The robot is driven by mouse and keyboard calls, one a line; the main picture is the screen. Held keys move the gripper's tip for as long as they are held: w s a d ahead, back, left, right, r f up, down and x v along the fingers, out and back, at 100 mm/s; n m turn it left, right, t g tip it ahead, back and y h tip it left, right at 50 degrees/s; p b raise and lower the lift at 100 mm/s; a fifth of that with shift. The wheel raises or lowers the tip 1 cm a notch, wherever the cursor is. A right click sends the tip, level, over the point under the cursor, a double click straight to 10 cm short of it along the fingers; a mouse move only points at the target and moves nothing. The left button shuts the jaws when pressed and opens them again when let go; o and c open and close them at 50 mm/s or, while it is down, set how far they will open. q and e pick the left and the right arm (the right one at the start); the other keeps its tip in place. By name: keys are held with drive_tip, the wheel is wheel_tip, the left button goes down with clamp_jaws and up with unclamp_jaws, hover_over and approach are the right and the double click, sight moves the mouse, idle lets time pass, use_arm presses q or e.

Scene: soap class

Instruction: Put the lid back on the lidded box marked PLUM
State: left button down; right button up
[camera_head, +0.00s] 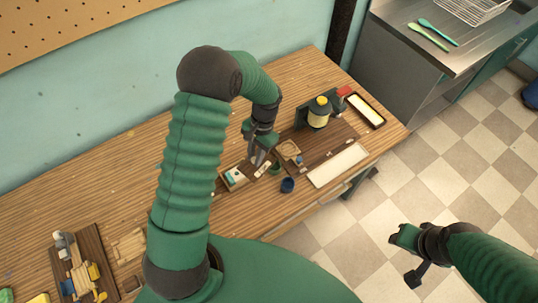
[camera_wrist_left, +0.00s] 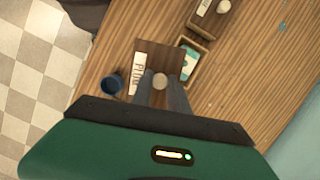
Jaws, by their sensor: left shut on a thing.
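In the left wrist view my left gripper (camera_wrist_left: 160,88) is shut on the round knob of a dark brown square lid (camera_wrist_left: 158,55). The lid hangs over part of an open wooden box (camera_wrist_left: 203,52) with a teal and white thing inside. A white label (camera_wrist_left: 138,72) with letters like PLUM shows beside the lid; what it is fixed to is hidden. In the head view my left gripper (camera_head: 258,152) is low over the table, just right of the open box (camera_head: 235,179). My right gripper (camera_head: 411,262) is over the floor, its jaw gap unclear.
A blue cup (camera_head: 287,185) stands near the table's front edge. Another wooden box (camera_wrist_left: 208,18) with a knobbed lid is at the top of the wrist view. A dispenser with a yellow top (camera_head: 318,112) and a white tray (camera_head: 338,165) are to the right.

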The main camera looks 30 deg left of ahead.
use_arm(q)
drive_tip(key=s+a+f+m+p, duration=0.2)
drive_tip(key=a+m+p, duration=0.1)
drive_tip(key=a+p, duration=0.4)
use_arm(e)
drive_tip(key=w+b+v, duration=0.1)
drive_tip(key=w+v, duration=0.1)
drive_tip(key=v, duration=0.6)
use_arm(q)
drive_tip(key=shift+y, duration=0.5)
wheel_tip(320, 180, down, 6)
drive_tip(key=b, duration=0.4)
drive_tip(key=shift+a+r+b, duration=0.15)
drive_tip(key=shift+b, duration=0.2)
drive_tip(key=shift+f, duration=0.25)
drive_tip(key=shift+a+f, duration=0.1)
drive_tip(key=shift+a, duration=0.1)
use_arm(e)
drive_tip(key=f, duration=0.5)
drive_tip(key=shift+s+a, duration=0.25)
drive_tip(key=shift+s, duration=0.05)
use_arm(q)
drive_tip(key=shift+s+d, duration=0.1)
drive_tip(key=shift+d, duration=0.05)
use_arm(e)
drive_tip(key=shift+d+r, duration=0.1)
drive_tip(key=shift+d, duration=0.05)
